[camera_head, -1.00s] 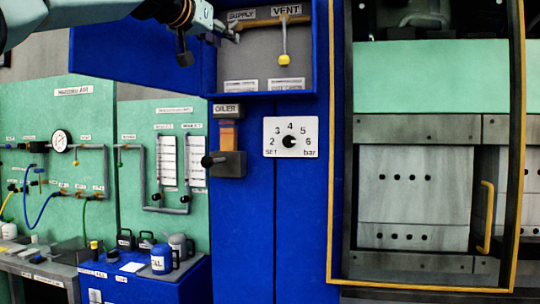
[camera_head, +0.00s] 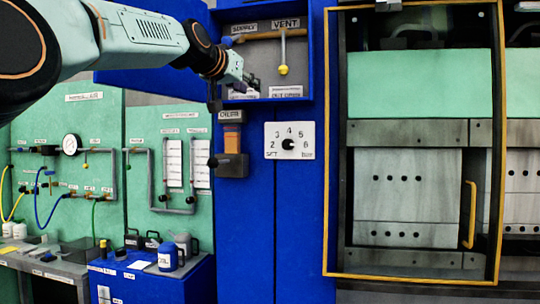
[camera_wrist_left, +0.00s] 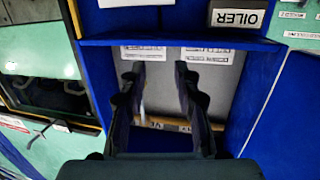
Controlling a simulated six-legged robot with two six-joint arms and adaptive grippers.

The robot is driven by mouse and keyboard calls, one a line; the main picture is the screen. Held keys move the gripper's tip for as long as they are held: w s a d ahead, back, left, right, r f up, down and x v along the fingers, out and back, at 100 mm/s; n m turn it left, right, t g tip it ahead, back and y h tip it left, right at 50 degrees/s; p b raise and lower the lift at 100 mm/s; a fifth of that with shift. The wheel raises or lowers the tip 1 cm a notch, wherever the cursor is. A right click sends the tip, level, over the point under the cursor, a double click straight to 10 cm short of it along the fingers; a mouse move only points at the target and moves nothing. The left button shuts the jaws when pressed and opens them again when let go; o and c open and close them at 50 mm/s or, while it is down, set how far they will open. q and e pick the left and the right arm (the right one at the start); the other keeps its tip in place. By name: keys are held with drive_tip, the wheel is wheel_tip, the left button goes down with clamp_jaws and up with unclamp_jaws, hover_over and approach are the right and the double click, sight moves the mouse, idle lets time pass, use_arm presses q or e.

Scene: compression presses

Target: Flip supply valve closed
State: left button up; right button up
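The supply label (camera_head: 244,28) is at the upper left of a recessed blue box (camera_head: 308,60). A brass pipe (camera_head: 262,36) runs below it. The supply valve's handle is not clearly visible, with my left arm close by, so its position cannot be told. The vent lever (camera_head: 283,50) hangs straight down with a yellow knob. My left gripper (camera_head: 248,83) is at the lower left of the box, below the supply label. In the left wrist view its fingers (camera_wrist_left: 160,72) are apart with nothing gripped, facing the grey back panel. My right gripper is not in view.
Below the box are the oiler (camera_head: 232,150) and a pressure dial (camera_head: 289,141). The box's side walls and lower ledge (camera_wrist_left: 190,42) surround the gripper's space. A yellow-framed press (camera_head: 410,190) stands to the right. Green piping panels and a bench are at the left.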

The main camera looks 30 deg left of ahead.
use_arm(q)
drive_tip(key=w+d+f+g, duration=0.1)
drive_tip(key=w+f, duration=0.2)
drive_tip(key=f, duration=0.5)
drive_tip(key=w+d+f+g+b, duration=0.1)
drive_tip(key=w+d+f, duration=0.1)
drive_tip(key=f, duration=0.7)
drive_tip(key=shift+w+d, duration=0.2)
drive_tip(key=shift+w, duration=0.2)
